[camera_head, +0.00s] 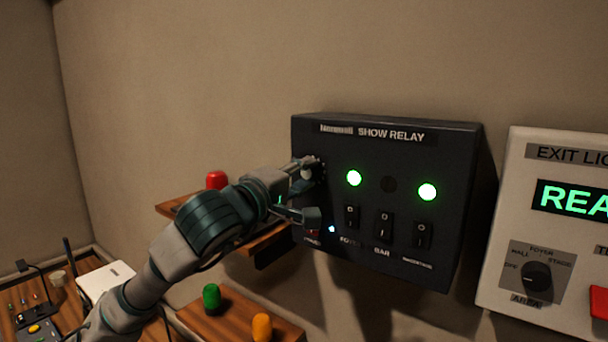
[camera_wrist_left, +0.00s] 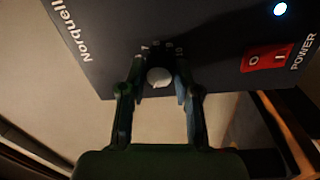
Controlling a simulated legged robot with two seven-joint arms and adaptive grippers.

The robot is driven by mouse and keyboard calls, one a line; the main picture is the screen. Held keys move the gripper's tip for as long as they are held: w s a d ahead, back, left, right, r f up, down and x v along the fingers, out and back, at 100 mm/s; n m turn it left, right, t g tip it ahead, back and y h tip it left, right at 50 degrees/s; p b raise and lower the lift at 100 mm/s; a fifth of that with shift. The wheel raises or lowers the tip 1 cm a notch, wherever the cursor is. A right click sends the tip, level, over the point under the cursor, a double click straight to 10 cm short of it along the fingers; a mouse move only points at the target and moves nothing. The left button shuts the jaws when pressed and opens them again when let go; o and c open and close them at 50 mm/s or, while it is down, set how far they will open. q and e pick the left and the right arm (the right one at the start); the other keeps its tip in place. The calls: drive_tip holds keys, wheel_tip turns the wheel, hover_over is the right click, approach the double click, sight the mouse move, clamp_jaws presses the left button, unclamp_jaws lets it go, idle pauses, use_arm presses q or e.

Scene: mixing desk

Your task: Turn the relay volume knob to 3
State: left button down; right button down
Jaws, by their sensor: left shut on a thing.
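The relay panel (camera_head: 400,155) is a dark box marked SHOW RELAY on the wall. Its volume knob (camera_wrist_left: 159,77) shows in the left wrist view as a pale round cap near the panel's edge, with small blurred numbers above it. My left gripper (camera_head: 312,188) is at the panel's left side in the head view. In the left wrist view its fingers (camera_wrist_left: 160,82) are either side of the knob, shut on it. The arm and fingers mostly hide the knob in the head view, and its pointer setting cannot be read. My right gripper is not in view.
A red power switch (camera_wrist_left: 267,58) sits near the knob, with a lit white lamp (camera_wrist_left: 280,8). A wooden shelf (camera_head: 265,243) is below left. A white panel (camera_head: 550,220) hangs at far right.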

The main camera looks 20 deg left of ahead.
use_arm(q)
drive_tip(key=shift+w+d+f, duration=0.1)
drive_tip(key=shift+d+f, duration=0.15)
drive_tip(key=shift+f, duration=0.25)
drive_tip(key=c, duration=1.1)
unclamp_jaws()
drive_tip(key=shift+o, duration=1.4)
drive_tip(key=shift+a+r, duration=0.1)
drive_tip(key=shift+r, duration=0.15)
drive_tip(key=shift+a, duration=0.1)
drive_tip(key=v, duration=1.2)
